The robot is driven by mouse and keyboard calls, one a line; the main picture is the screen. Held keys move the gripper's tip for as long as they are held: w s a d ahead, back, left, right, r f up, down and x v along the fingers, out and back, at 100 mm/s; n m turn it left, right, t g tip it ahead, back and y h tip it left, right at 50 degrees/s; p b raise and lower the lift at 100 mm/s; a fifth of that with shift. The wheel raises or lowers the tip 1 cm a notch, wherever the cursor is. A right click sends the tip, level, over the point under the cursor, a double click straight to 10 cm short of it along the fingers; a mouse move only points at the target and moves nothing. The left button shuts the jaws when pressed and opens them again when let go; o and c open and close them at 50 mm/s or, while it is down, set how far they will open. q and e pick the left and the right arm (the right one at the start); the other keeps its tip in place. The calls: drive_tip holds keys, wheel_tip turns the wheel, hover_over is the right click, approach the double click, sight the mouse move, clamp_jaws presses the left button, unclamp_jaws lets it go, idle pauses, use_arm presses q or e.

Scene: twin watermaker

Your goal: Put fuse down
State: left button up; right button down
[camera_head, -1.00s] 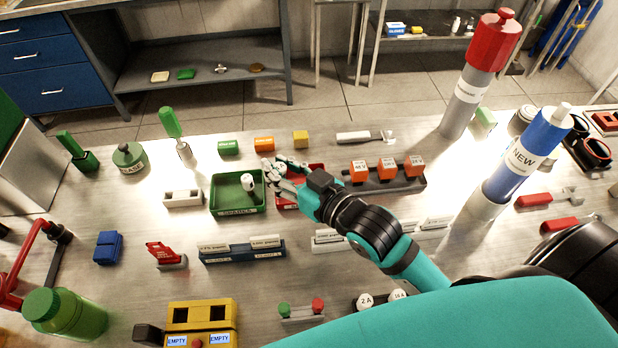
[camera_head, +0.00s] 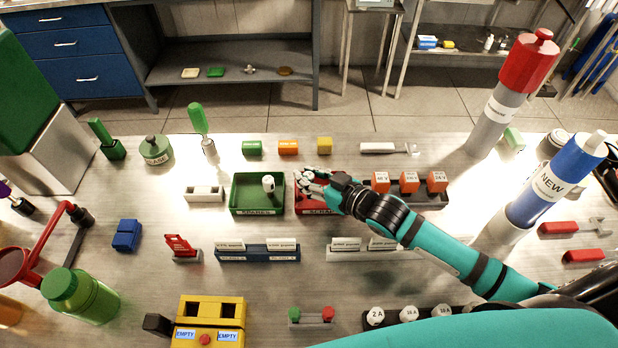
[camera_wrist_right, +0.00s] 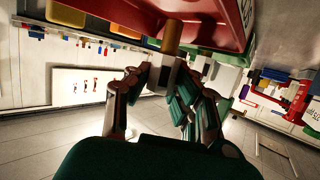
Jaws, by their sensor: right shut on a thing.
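My right gripper (camera_head: 312,181) is over the left part of the red tray (camera_head: 318,211), whose label reads as scrap. In the right wrist view, the fingers are shut on a fuse (camera_wrist_right: 171,38) with a brass-coloured end and a pale body. The red tray (camera_wrist_right: 205,22) is close beside that end; I cannot tell if they touch. In the head view, the gripper hides the held fuse. Another white fuse (camera_head: 268,184) stands in the green tray (camera_head: 256,211) just left of the red one. My left gripper is not in view.
Orange blocks (camera_head: 409,182) stand in a rack right of the red tray. Small green, orange and yellow blocks (camera_head: 288,147) lie behind the trays. A white holder (camera_head: 203,194) is left of the green tray. A blue rack (camera_head: 257,254) is in front.

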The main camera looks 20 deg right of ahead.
drive_tip(key=shift+f, duration=0.55)
drive_tip(key=shift+f, duration=0.1)
drive_tip(key=c, duration=1.2)
unclamp_jaws()
drive_tip(key=shift+s+d, duration=0.1)
drive_tip(key=shift+s, duration=0.05)
drive_tip(key=b+v, duration=0.1)
drive_tip(key=v, duration=0.5)
drive_tip(key=shift+s+d, duration=0.15)
drive_tip(key=shift+s+d+r, duration=0.15)
drive_tip(key=shift+s+r, duration=0.15)
drive_tip(key=shift+r, duration=0.05)
